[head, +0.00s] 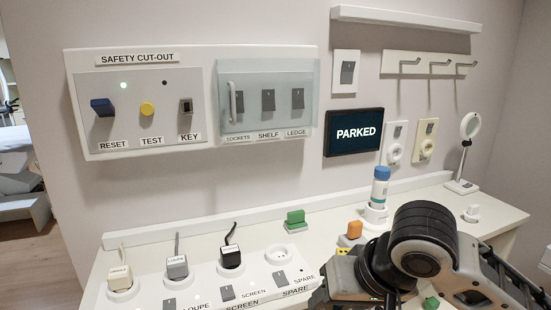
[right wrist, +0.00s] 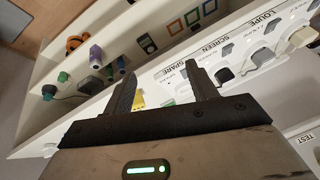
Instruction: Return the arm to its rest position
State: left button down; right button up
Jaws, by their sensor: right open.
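My right arm (head: 425,245) reaches over the right part of the white counter in the head view. Its black and grey links hide part of the counter there. In the right wrist view my right gripper (right wrist: 164,85) is open, with its two dark fingers apart. I see nothing held between them. A small yellow thing (right wrist: 138,101) shows behind the fingers, close to one of them. My left gripper is not in the head view.
The counter (head: 345,205) carries a socket strip with plugs (head: 177,266), a green block (head: 295,220), an orange block (head: 355,230), a blue-capped bottle (head: 380,186) and a round mirror-like stand (head: 468,150). A wall panel (head: 150,110) and a screen reading PARKED (head: 354,132) are behind.

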jog(key=a+f+t+y, duration=0.3)
jog(key=f+y, duration=0.1)
jog(key=f, duration=1.1)
jog(key=s+d+f+n+t+h, duration=0.1)
jog(key=s+d+f+h, duration=0.1)
jog(key=s+d+f, duration=0.2)
jog(key=s+d+f+t+h, duration=0.1)
jog(key=s+d+f, duration=0.3)
jog(key=s+f, duration=0.4)
jog(key=shift+s+d+f+n+t+h, duration=0.3)
jog(key=shift+n+h, duration=0.1)
jog(key=shift+h, duration=0.3)
